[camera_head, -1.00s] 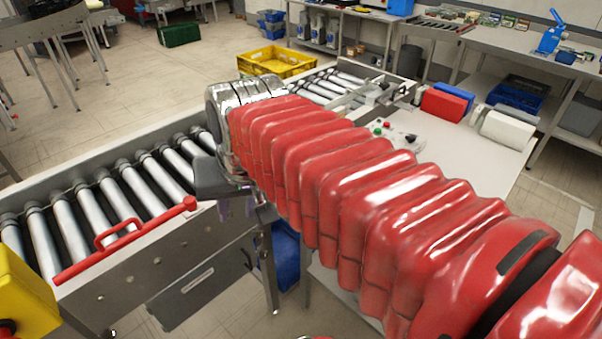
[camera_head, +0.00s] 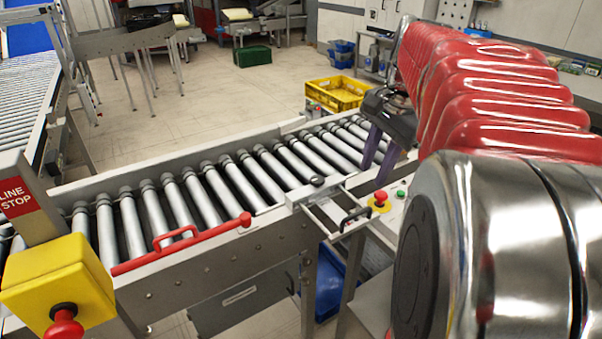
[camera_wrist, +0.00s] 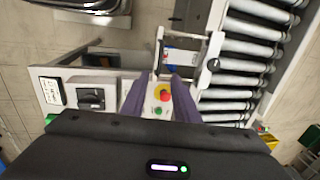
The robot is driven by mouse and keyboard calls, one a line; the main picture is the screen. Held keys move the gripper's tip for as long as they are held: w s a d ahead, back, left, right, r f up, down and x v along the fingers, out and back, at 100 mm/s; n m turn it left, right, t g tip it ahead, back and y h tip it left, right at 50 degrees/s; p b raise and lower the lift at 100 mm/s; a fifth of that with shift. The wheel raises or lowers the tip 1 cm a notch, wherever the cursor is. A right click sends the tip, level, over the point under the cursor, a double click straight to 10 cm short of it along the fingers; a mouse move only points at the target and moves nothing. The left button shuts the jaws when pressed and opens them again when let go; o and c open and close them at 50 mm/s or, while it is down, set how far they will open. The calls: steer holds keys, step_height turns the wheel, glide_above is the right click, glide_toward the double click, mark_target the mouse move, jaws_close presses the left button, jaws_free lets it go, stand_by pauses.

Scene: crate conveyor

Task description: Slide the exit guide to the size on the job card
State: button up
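A metal frame with a black handle and a black knob, which looks like the exit guide (camera_head: 330,207), sits at the near side of the roller conveyor. It also shows in the wrist view (camera_wrist: 186,43), ahead of my fingers. My gripper (camera_head: 380,165) has purple fingers pointing down, above the button panel beside the frame. In the wrist view the fingers (camera_wrist: 158,88) are apart with nothing between them; the red and green buttons show below the gap. A small framed card (camera_wrist: 52,92), possibly the job card, is on the panel; its text is too small to read.
The roller conveyor (camera_head: 190,195) is empty. A red bar with a handle (camera_head: 185,243) lies along its near side. A yellow line-stop box (camera_head: 60,287) stands at lower left. A black rotary switch (camera_wrist: 92,97) is beside the card. A yellow crate (camera_head: 338,93) is on the floor behind.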

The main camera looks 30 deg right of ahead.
mark_target(357, 213)
steer(key=w+f, duration=0.1)
steer(key=f, duration=0.8)
steer(key=w+f, duration=0.1)
steer(key=f, duration=0.3)
steer(key=shift+w+a+f, duration=0.1)
steer(key=shift+w+f, duration=0.2)
steer(key=shift+w, duration=0.05)
steer(key=shift+c, duration=0.3)
jaws_close()
